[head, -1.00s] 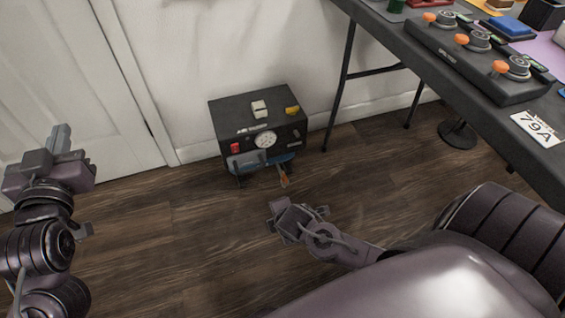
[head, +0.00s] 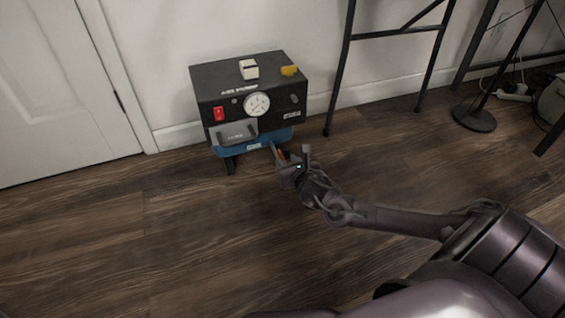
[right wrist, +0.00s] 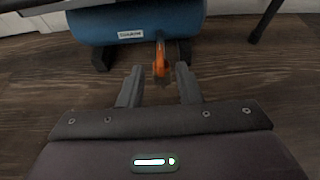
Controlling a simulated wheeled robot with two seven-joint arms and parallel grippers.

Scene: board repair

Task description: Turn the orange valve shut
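The orange valve (right wrist: 161,60) hangs under the blue tank (right wrist: 150,24) of the air pump (head: 250,90), which stands on the floor by the wall. In the right wrist view the valve's handle points down and sits ahead of and between the fingertips. My right gripper (right wrist: 157,72) is open, with one finger on each side of the valve line; I cannot tell if either touches it. In the head view the right gripper (head: 288,160) is at the pump's lower right and partly hides the valve (head: 280,154). My left gripper is out of view.
The pump has a round gauge (head: 257,104), a red switch (head: 219,114) and a yellow part (head: 289,71) on top. Black table legs (head: 340,80) and a round stand base (head: 474,117) are to the right. The floor in front is clear.

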